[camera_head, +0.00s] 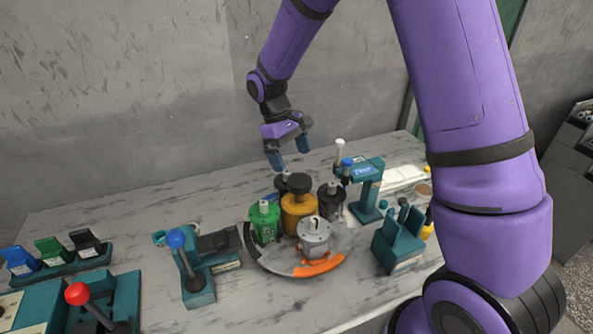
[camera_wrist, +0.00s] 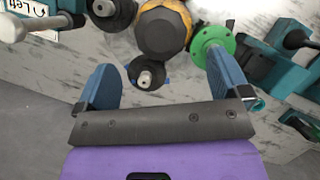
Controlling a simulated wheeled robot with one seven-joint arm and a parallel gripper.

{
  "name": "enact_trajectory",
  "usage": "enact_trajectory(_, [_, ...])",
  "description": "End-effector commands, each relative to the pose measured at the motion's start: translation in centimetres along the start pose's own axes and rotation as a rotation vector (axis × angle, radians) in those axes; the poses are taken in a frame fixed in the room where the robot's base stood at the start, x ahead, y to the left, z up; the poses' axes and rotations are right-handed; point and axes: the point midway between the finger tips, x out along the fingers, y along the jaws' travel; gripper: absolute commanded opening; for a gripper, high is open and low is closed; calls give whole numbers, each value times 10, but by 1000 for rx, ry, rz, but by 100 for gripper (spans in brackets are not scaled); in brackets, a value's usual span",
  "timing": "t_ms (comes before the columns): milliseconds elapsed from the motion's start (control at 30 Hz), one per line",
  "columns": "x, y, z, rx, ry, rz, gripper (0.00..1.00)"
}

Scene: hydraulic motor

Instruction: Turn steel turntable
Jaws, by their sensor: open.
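The turntable (camera_head: 318,266) is a round plate with grey and orange rim sections on the table. It carries a gold central body (camera_head: 299,222) with a dark knob, a green motor part (camera_head: 264,222), a grey metal part (camera_head: 314,236) and dark parts. My gripper (camera_head: 289,154) is open and empty, above and behind the turntable. In the wrist view its blue fingers (camera_wrist: 163,78) are spread. The gold body (camera_wrist: 163,32), green part (camera_wrist: 213,42) and a dark part (camera_wrist: 147,73) lie beyond them. The far side of the turntable is partly hidden.
A teal press-like stand (camera_head: 368,187) is to the right, with a teal holder (camera_head: 400,240) in front. A teal fixture with a blue-knobbed lever (camera_head: 190,265) is left of the turntable. A red-knobbed lever (camera_head: 78,293) is at front left. Bare table lies at the back left.

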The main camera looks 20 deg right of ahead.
Motion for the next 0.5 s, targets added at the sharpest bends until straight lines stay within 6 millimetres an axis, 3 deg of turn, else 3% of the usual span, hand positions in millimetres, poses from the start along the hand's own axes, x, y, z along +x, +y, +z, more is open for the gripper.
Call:
enact_trajectory(200, [-29, 0, 0, -1, 2, 1, 95])
enact_trajectory(500, [-37, 0, 0, -2, 0, 0, 95])
